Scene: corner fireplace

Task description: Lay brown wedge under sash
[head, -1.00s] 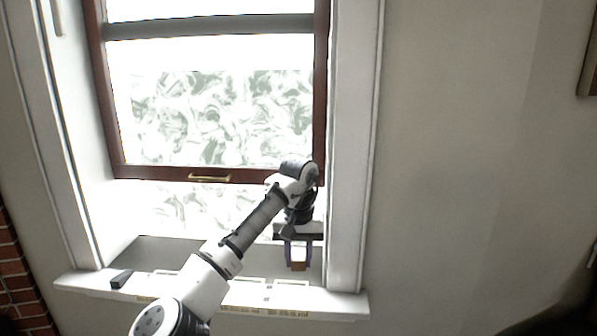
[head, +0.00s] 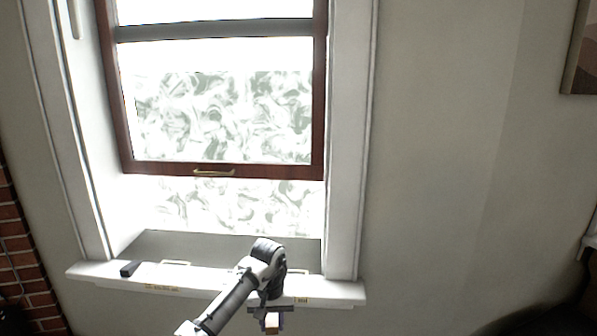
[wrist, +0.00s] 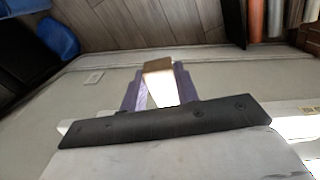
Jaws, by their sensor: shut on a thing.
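My gripper (head: 271,324) is low in the head view, in front of the sill's front edge. Its purple fingers are shut on the brown wedge (head: 271,328). In the wrist view the brown wedge (wrist: 158,66) sits between the fingertips, brown at its end and brightly lit on its near face. The brown-framed sash (head: 225,171) is raised, with a brass handle on its bottom rail. An open gap shows between the sash and the white sill (head: 215,284). The wedge is outside this gap, below and to the right of the handle.
A small dark block (head: 130,268) lies on the sill's left end. Pale outlined marks and yellow labels show along the sill. White jambs stand on both sides of the opening. Bare wall (head: 440,180) fills the right, and brick (head: 22,250) the lower left.

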